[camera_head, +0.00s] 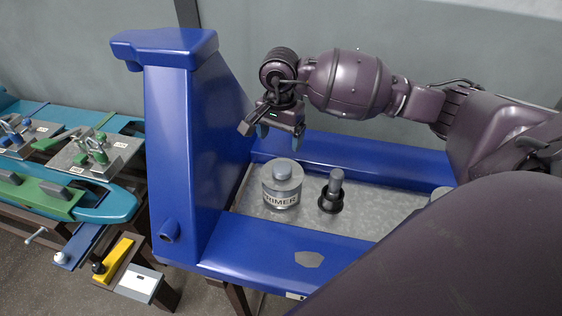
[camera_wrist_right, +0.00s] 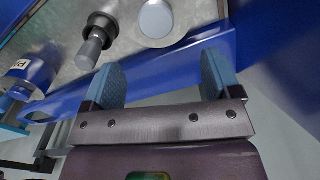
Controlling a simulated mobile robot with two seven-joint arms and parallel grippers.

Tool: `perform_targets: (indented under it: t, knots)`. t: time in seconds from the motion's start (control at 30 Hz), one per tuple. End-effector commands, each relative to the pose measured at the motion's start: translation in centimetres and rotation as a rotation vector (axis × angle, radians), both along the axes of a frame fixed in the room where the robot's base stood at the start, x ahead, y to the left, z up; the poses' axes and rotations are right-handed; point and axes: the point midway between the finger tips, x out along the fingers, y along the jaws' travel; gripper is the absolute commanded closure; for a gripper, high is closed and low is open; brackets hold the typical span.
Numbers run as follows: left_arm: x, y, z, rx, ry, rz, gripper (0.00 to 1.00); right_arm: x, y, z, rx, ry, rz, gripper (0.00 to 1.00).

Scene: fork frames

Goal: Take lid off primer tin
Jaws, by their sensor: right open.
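The primer tin (camera_head: 281,196) is a grey cylinder with a white "PRIMER" label, standing upright on the metal floor of a blue tray-like frame. Its grey lid (camera_head: 283,181) sits on top and carries a raised round knob. In the right wrist view the round top of what appears to be the tin's lid (camera_wrist_right: 157,18) shows at the upper edge, beyond the fingers. My right gripper (camera_head: 276,130) is open and empty, above and behind the tin, apart from it. Its two blue fingers (camera_wrist_right: 162,62) are spread wide in the wrist view. My left gripper is out of view.
A dark-collared upright cylinder (camera_head: 332,190) stands right of the tin. The blue frame's tall end wall (camera_head: 195,140) rises left of it, with a low front rail (camera_head: 290,258). A labelled blue-and-white object (camera_wrist_right: 28,70) shows in the wrist view. A teal bench (camera_head: 108,205) stands left.

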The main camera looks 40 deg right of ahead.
Motion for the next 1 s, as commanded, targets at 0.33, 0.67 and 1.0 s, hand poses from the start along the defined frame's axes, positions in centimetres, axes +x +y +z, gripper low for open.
perform_targets:
  t: [0.33, 0.67, 1.0]
  knots:
    - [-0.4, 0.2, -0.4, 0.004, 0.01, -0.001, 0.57, -0.1, 0.0, -4.6, 0.001, 0.004, -0.001, 0.17]
    - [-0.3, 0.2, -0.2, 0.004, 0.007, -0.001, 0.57, -0.3, -0.1, -7.0, 0.002, 0.004, -0.001, 0.17]
    - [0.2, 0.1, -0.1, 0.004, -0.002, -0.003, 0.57, -0.4, -0.2, -10.6, 0.0, 0.001, 0.0, 0.17]
